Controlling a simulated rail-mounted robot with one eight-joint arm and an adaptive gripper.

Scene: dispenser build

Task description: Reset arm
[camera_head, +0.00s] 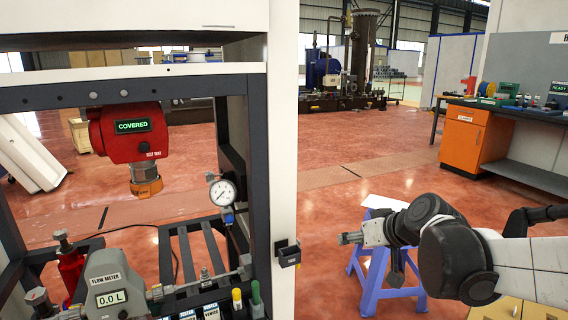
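My arm reaches in from the right edge, white with dark joints. My gripper (350,238) is small in the picture at the arm's left end and points left. I cannot make out whether its fingers are open or shut, and I see no object held in it. It is in front of a blue stool with a white top (385,201), partly hidden by my arm, and to the right of the dispenser frame (284,130).
On the left, the frame holds a red unit reading "COVERED" (128,132), a pressure gauge (222,192) and a flow meter (112,284) reading "0.0 L". An orange cabinet (466,145) under a workbench stands at the right. Open red floor (370,165) lies between.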

